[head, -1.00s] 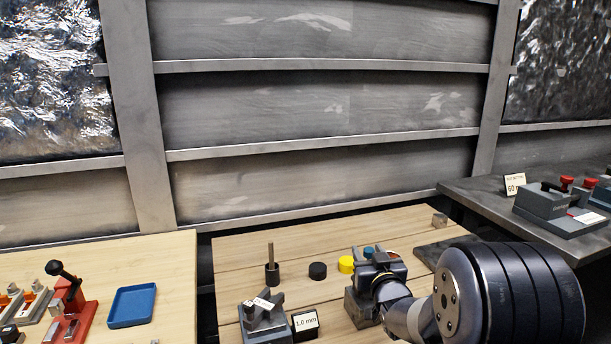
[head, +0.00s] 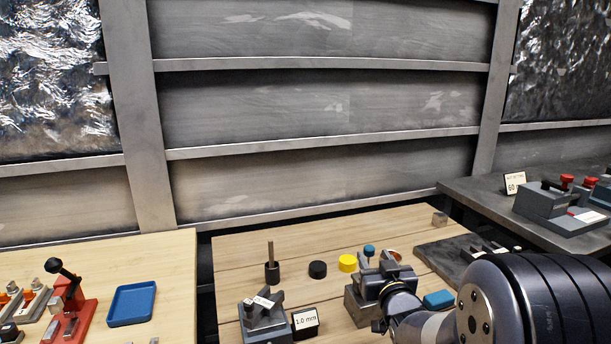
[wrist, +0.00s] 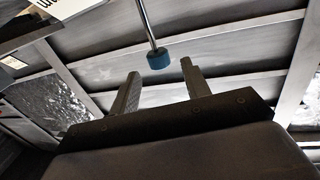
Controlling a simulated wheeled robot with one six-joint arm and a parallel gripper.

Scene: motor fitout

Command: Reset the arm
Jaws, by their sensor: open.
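My gripper (wrist: 159,68) shows in the wrist view with its two grey fingers spread apart and nothing between their pads. A blue cap (wrist: 158,59) on a thin metal rod (wrist: 145,22) appears near the fingertips in that view; I cannot tell how far beyond them it is. In the head view my arm comes in from the lower right, beside a grey block fixture (head: 362,305) on the wooden table. The fingers are hard to make out there.
A black puck (head: 317,270), yellow puck (head: 347,263) and blue knob (head: 369,250) stand behind the fixture. A 1.0 mm sign (head: 305,323) is left of it. A blue tray (head: 131,305) lies on the left table. A dark bench (head: 480,195) is at right.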

